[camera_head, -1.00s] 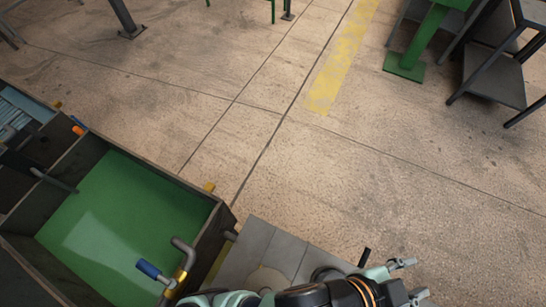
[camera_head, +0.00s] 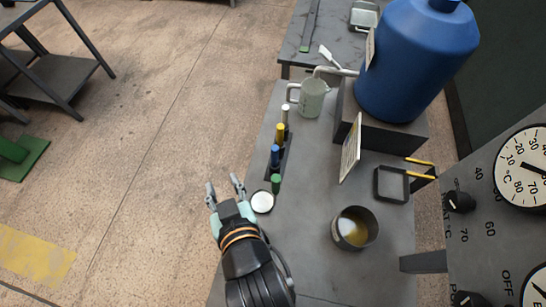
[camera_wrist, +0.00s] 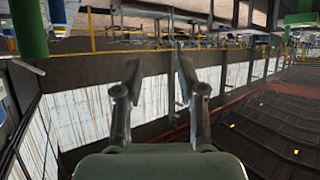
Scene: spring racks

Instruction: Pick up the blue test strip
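A small rack (camera_head: 286,165) on the grey table holds a row of capped test strips: white, yellow, blue and green from back to front. The blue test strip (camera_head: 275,153) stands upright between the yellow (camera_head: 280,132) and green (camera_head: 276,184) ones. My gripper (camera_head: 225,188) is open and empty, left of the rack and apart from it, near the table's left edge. In the wrist view, the fingers (camera_wrist: 158,78) are spread with nothing between them. A green cylinder (camera_wrist: 28,28) and a blue one (camera_wrist: 57,14) show at that view's upper left.
A round white dish (camera_head: 262,202) lies right beside my gripper. A beaker (camera_head: 312,98), a large blue container (camera_head: 415,60), an upright card (camera_head: 350,150), a cup of yellow liquid (camera_head: 355,229) and a black tray (camera_head: 392,184) stand around. A dial panel (camera_head: 490,230) is at right.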

